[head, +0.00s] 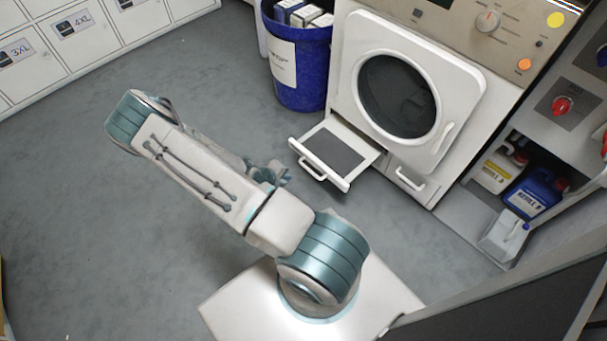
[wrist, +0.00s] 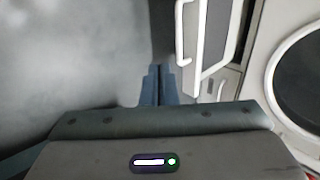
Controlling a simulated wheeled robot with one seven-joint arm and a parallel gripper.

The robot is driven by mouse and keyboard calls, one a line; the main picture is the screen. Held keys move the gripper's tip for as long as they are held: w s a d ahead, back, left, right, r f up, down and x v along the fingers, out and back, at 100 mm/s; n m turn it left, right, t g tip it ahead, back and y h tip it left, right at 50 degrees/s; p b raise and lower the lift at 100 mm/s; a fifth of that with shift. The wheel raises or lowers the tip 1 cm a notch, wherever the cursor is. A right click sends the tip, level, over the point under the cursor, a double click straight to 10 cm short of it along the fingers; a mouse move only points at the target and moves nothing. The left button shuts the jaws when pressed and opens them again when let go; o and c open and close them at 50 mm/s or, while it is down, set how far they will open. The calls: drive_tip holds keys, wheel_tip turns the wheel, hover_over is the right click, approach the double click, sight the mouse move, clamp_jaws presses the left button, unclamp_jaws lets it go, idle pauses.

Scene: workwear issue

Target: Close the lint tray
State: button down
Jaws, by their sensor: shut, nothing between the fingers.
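The lint tray (head: 334,152) is a white drawer with a dark mesh panel and a bar handle on its front. It stands pulled out from the low front of the white dryer (head: 350,60), under the round door. In the wrist view the lint tray (wrist: 218,30) is at the top, its handle (wrist: 188,35) on its left side. My gripper (wrist: 158,72) is shut and empty. In the head view my gripper (head: 280,170) is just left of the tray front, apart from it, and partly hidden by my arm.
A blue bin (head: 298,75) with boxes stands left of the dryer. A second closed front with a handle (head: 410,179) is right of the tray. Bottles (head: 535,195) sit on a low shelf at the right. Grey floor (head: 230,70) is free left of the tray.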

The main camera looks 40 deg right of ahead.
drive_tip(key=d+r+b+x, duration=0.1)
drive_tip(key=b+x, duration=0.4)
drive_tip(key=x, duration=0.5)
drive_tip(key=shift+d, duration=0.65)
drive_tip(key=shift+w+d, duration=0.1)
